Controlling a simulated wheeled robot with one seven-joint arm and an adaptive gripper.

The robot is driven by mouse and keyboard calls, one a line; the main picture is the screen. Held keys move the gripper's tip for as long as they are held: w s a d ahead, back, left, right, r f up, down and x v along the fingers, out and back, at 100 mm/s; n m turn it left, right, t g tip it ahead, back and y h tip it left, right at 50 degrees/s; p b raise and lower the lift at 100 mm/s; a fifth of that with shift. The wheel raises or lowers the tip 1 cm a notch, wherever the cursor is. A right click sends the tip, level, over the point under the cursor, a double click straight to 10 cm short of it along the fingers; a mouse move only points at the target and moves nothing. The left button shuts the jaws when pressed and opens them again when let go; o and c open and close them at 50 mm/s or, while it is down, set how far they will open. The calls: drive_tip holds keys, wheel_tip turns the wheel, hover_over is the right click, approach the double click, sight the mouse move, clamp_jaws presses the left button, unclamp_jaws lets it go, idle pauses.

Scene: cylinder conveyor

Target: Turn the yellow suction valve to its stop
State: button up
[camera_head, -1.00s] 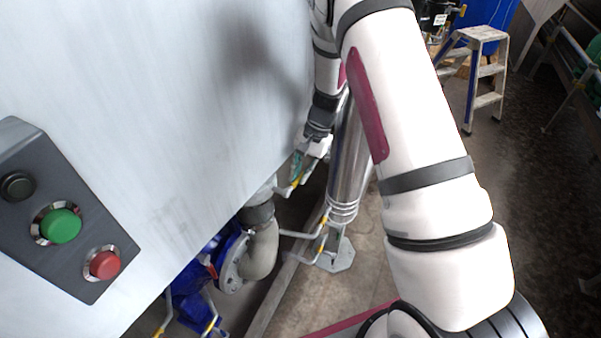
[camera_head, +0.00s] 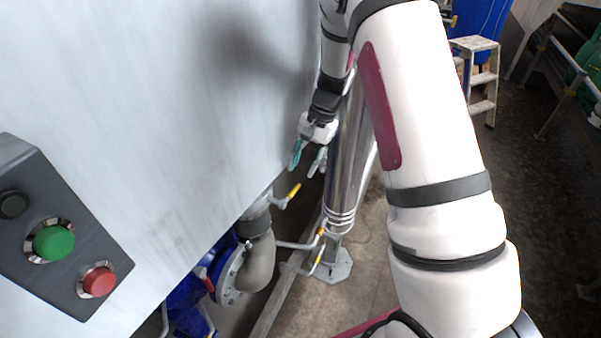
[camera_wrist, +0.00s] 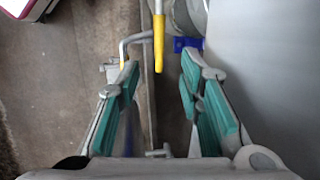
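A yellow valve handle (camera_head: 294,191) sticks out on a grey lever beside the tank's lower edge, above a grey pipe elbow. It slants up to the right in the head view. My gripper (camera_head: 303,168) is open just above it, its teal-padded fingers apart and empty. In the wrist view a yellow handle (camera_wrist: 158,42) points toward my open gripper (camera_wrist: 160,72). Its end lies in line with the gap between the fingertips and seems apart from both. I cannot tell how far the valve is from its stop.
The pale tank wall (camera_head: 150,120) is close on the left, with a button box (camera_head: 55,235). A shiny steel column (camera_head: 347,170) stands right of my gripper. Other yellow-tipped levers (camera_head: 319,246) and a blue flanged valve (camera_head: 205,285) are below. A step stool (camera_head: 482,75) stands farther back.

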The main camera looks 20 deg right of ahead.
drive_tip(key=shift+d+r, duration=0.1)
drive_tip(key=shift+r, duration=0.05)
drive_tip(key=shift+s+r, duration=0.1)
drive_tip(key=shift+r, duration=0.05)
drive_tip(key=c, duration=0.7)
drive_tip(key=r+h, duration=0.1)
drive_tip(key=r, duration=0.1)
drive_tip(key=s+r+t+h, duration=0.1)
drive_tip(key=r+h, duration=0.1)
drive_tip(key=r, duration=0.1)
drive_tip(key=s+a+r+t+h, duration=0.1)
drive_tip(key=r, duration=0.1)
drive_tip(key=shift+r, duration=0.15)
clamp_jaws()
drive_tip(key=b, duration=0.2)
hover_over(299, 187)
wheel_tip(299, 187, down, 12)
drive_tip(key=r, duration=0.1)
drive_tip(key=shift+s+a+f+t+h, duration=0.1)
drive_tip(key=shift+s+f+t+h, duration=0.05)
drive_tip(key=shift+f, duration=0.3)
drive_tip(key=shift+s+a+f+t+h, duration=0.1)
drive_tip(key=shift+s+f+t+h, duration=0.05)
drive_tip(key=shift+f, duration=0.3)
drive_tip(key=shift+d, duration=0.1)
